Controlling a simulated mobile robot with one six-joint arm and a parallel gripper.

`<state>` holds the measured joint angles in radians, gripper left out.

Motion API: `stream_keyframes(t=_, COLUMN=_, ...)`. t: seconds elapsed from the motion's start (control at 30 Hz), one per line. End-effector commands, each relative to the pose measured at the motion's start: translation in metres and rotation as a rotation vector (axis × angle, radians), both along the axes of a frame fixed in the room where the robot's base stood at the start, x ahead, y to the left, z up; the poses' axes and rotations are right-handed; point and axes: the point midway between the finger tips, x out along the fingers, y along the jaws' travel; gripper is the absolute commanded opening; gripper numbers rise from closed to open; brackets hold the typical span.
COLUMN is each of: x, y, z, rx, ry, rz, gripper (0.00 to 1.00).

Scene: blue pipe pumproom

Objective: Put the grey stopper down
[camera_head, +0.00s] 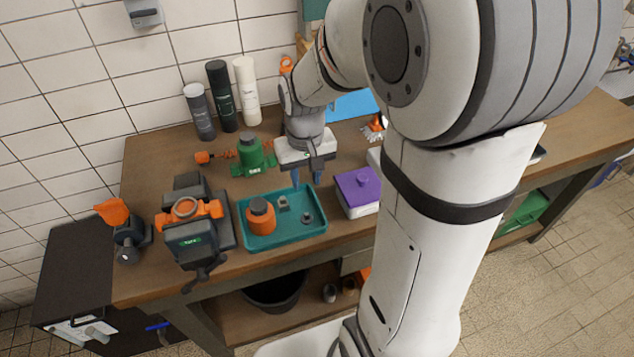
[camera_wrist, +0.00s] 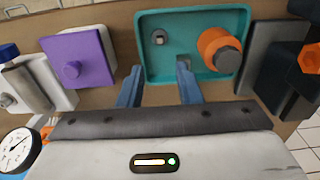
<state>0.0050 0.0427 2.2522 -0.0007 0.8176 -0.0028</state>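My gripper (camera_head: 307,177) hangs just above the back edge of the teal tray (camera_head: 290,240). In the wrist view its two blue fingers (camera_wrist: 160,75) are apart, with nothing between them. A small grey stopper-like piece (camera_head: 307,217) sits inside the tray at the right; it also shows in the wrist view (camera_wrist: 159,38), beyond the fingertips and not touching them. A small grey-green block (camera_head: 283,202) lies near the tray's back, close to one finger in the wrist view (camera_wrist: 183,61). An orange jar (camera_head: 261,218) with a dark grey top stands in the tray's left part.
A white box with a purple lid (camera_head: 358,187) stands right of the tray. An orange-and-black vise (camera_head: 190,225) is at the left. The bench (camera_head: 150,165) has some bare wood at the back left.

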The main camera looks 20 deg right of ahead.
Motion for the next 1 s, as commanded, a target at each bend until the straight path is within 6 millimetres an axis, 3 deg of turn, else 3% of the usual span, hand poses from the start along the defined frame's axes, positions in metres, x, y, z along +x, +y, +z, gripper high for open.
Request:
stream_keyframes(t=0.23, x=-0.059, y=0.005, z=0.058, rx=-0.002, ry=-0.135, rz=0.003, gripper=0.32)
stream_keyframes(t=0.5, x=-0.114, y=0.007, z=0.084, rx=-0.003, ry=-0.243, rz=0.004, gripper=0.32)
stream_keyframes(t=0.67, x=-0.124, y=0.001, z=0.087, rx=-0.004, ry=-0.263, rz=0.005, gripper=0.32)
stream_keyframes(t=1.0, x=-0.125, y=0.001, z=0.087, rx=-0.003, ry=-0.264, rz=0.005, gripper=0.32)
